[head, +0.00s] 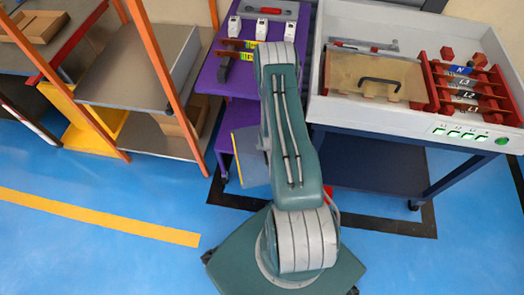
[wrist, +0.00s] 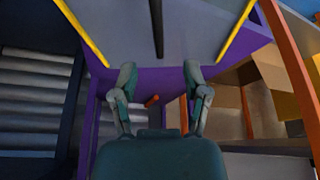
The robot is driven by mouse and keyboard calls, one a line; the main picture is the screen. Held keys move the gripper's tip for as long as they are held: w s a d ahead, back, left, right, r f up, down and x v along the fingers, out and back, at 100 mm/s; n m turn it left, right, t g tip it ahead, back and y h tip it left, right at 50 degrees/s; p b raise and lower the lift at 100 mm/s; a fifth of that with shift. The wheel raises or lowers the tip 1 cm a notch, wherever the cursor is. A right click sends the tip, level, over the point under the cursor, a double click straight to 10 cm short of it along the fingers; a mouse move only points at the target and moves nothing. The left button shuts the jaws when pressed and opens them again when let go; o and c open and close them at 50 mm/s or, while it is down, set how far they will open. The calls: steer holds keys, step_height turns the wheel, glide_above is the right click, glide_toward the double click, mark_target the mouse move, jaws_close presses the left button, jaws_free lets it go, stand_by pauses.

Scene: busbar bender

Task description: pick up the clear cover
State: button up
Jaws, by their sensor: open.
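The clear cover (head: 348,72) lies on the white-topped bench at the right of the head view. It is a see-through rectangular panel with a tan tint and a black bar handle (head: 381,82) on it. My gripper (wrist: 160,74) shows in the wrist view with its two fingers spread apart and nothing between them. In the head view my gripper is hidden behind my folded arm, which stands left of the bench. The cover cannot be made out in the wrist view.
A purple cart (head: 209,77) with small white devices stands left of the bench. A grey panel with yellow edges (wrist: 205,25) is ahead of my gripper. Red labelled holders (head: 466,83) stand right of the cover. Orange-framed shelving (head: 160,55) is at left. Blue floor is open at lower left.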

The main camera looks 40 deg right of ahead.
steer(key=x, duration=0.3)
steer(key=shift+w+f, duration=0.1)
steer(key=shift+f, duration=0.25)
steer(key=shift+d+x, duration=0.1)
steer(key=shift+x, duration=1.35)
steer(key=shift+d+x, duration=0.15)
steer(key=shift+x, duration=1.3)
steer(key=shift+w+r, duration=0.1)
steer(key=shift+r, duration=0.05)
steer(key=shift+f, duration=0.25)
steer(key=shift+c, duration=0.3)
jaws_close()
